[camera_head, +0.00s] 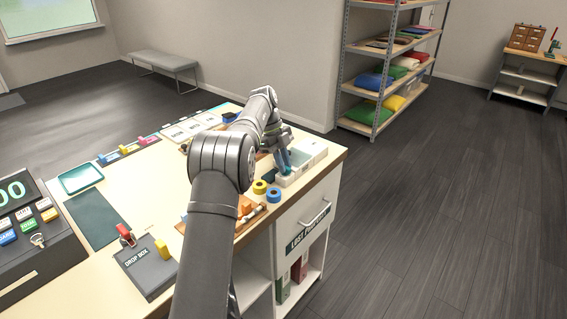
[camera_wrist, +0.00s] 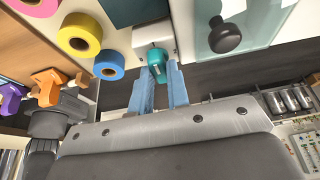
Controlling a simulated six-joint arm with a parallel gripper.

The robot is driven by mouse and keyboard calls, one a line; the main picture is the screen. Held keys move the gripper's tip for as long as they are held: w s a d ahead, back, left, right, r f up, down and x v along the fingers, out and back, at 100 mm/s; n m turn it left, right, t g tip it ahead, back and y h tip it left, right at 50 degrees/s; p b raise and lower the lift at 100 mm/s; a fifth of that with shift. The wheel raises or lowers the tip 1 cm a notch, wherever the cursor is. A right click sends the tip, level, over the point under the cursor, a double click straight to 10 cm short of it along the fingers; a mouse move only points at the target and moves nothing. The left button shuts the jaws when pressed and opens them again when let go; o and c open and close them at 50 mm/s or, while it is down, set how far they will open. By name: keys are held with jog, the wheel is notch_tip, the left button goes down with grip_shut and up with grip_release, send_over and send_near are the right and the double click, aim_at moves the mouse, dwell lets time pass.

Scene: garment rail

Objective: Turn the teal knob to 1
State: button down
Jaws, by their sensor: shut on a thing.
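The teal knob (camera_wrist: 157,62) shows in the wrist view, on a small white box (camera_wrist: 152,34). My gripper (camera_wrist: 162,80) has its two blue fingers on either side of the knob, shut on it. The fingers hide part of the knob, and I cannot read the number it points to. In the head view my gripper (camera_head: 286,160) reaches down to the white box near the right edge of the counter, and the knob is mostly hidden there.
Yellow tape (camera_head: 260,187) and blue tape (camera_head: 274,195) rolls lie beside the box on the counter. A glass-like panel with a dark round knob (camera_wrist: 225,37) is close by in the wrist view. A drawer (camera_head: 304,222) is below the counter edge.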

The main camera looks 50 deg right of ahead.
jog(key=c, duration=1.4)
grip_release()
jog(key=shift+r, duration=0.1)
jog(key=shift+v, duration=3.7)
jog(key=x, duration=0.7)
jog(key=shift+f, duration=0.3)
